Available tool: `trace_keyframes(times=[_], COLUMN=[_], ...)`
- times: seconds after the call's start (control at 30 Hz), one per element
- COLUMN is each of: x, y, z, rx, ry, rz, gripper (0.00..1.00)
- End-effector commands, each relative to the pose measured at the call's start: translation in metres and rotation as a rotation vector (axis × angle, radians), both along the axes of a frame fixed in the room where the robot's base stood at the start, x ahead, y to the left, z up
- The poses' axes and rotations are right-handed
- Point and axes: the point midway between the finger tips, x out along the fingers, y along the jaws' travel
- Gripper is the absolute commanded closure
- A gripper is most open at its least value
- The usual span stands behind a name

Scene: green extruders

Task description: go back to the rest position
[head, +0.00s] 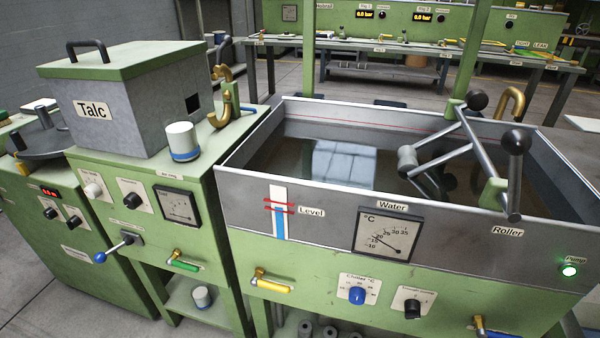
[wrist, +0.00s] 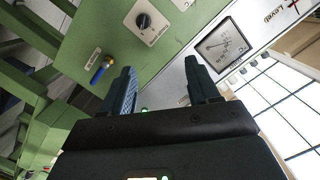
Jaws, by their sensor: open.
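My gripper (wrist: 158,85) shows in the wrist view with its two dark fingers spread apart and nothing between them. How far the fingertips are from the panel I cannot tell. My gripper and arm do not show in the head view.
In the head view a water tank (head: 250,158) with a crossed-bar roller handle (head: 466,150) stands at the right. A Talc box (head: 118,115) and a white cup (head: 182,141) are on the left cabinet. Valve levers, including a yellow one (head: 272,285), stick out in front.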

Motion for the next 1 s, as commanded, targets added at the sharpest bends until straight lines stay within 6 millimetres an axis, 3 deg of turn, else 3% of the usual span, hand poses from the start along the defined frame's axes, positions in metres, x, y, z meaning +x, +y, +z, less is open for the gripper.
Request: trace_keyframes(times=[0.03,0.2,0.4,0.5,0.63,1.0], x=[-0.025,-0.09,-0.144,-0.158,-0.166,-0.168], y=[0.003,-0.002,-0.017,-0.024,-0.029,-0.03], z=[0.02,0.073,0.141,0.167,0.186,0.19], rx=[-0.044,-0.219,-0.442,-0.53,-0.598,-0.617], ry=[0.03,0.115,0.193,0.214,0.229,0.234], rz=[0.028,0.127,0.26,0.314,0.356,0.367], gripper=[0.4,0.4,0.4,0.4,0.4,0.4])
